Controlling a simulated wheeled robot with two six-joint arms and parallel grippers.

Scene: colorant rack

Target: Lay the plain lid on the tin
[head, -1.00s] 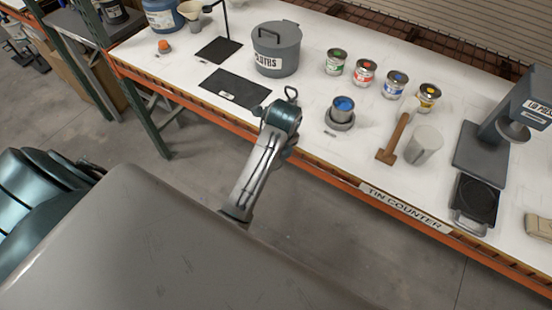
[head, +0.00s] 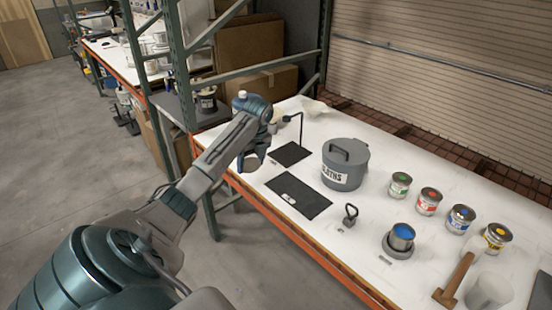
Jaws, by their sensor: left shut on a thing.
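An open tin with blue inside (head: 402,236) stands upright on a round grey base near the counter's front edge, in the head view. My left gripper (head: 252,163) points down at the far left end of the counter, well left of the tin. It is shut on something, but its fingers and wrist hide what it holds. I cannot make out the plain lid anywhere. My right gripper is out of view.
Two black mats (head: 315,201) (head: 290,152), a grey CLOTHS bin (head: 345,166) and a small ring-topped item (head: 350,214) lie between gripper and tin. Green rack posts rise behind my arm.

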